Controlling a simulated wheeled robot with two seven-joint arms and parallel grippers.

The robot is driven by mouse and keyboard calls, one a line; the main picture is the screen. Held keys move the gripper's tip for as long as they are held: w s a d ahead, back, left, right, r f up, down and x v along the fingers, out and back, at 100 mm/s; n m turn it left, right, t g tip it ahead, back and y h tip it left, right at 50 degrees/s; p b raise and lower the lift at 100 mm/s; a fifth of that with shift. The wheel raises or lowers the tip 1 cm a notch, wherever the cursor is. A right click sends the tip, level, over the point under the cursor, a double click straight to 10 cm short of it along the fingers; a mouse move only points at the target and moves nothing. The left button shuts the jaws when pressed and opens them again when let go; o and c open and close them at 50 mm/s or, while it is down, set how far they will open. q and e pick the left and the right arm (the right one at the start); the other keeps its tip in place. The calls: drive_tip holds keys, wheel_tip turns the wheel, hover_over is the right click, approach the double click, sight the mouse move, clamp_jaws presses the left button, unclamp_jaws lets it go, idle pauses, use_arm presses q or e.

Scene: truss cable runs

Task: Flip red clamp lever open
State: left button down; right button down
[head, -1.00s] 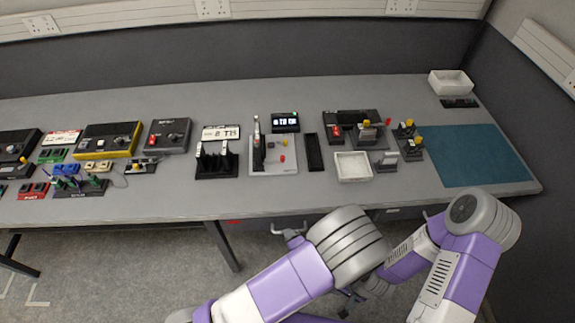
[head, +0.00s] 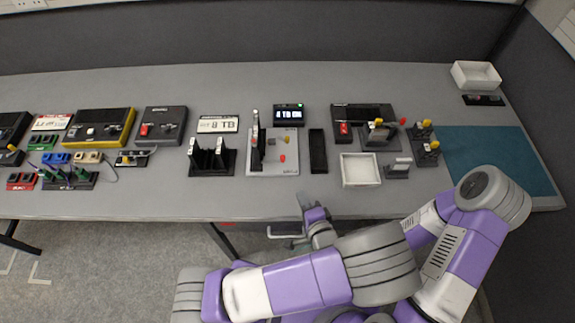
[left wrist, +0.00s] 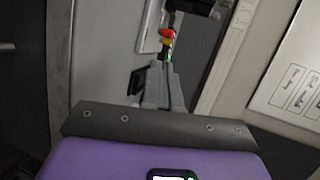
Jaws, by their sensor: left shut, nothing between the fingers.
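A pale grey board (head: 272,168) on the bench carries a small red part (head: 282,158), a yellow part (head: 286,141) and an upright dark post with a light top (head: 256,130). I cannot tell for sure which red part is the clamp lever. Another red tip (head: 403,122) shows beside a grey fixture with a yellow part (head: 378,124). My left gripper (head: 304,198) is at the bench's front edge, in front of the board, shut and empty. In the left wrist view its closed fingers (left wrist: 162,70) point towards a red part (left wrist: 167,33) and a yellow part, apparently beyond them. My right gripper is not visible.
A black narrow tray (head: 318,152) and a white open tray (head: 360,170) stand right of the board. A black rack with upright plates (head: 211,160) stands left. A lit display (head: 289,115) is behind. The bench front between board and edge is clear.

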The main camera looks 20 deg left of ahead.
sight(283, 161)
use_arm(q)
drive_tip(key=b+x, duration=0.1)
drive_tip(key=x, duration=0.3)
drive_tip(key=b+x, duration=0.1)
drive_tip(key=x, duration=0.8)
drive_tip(key=shift+w+a+r+b, duration=0.1)
drive_tip(key=shift+r+b, duration=0.3)
drive_tip(key=shift+r, duration=0.05)
drive_tip(key=shift+w+a, duration=0.25)
drive_tip(key=shift+w, duration=0.15)
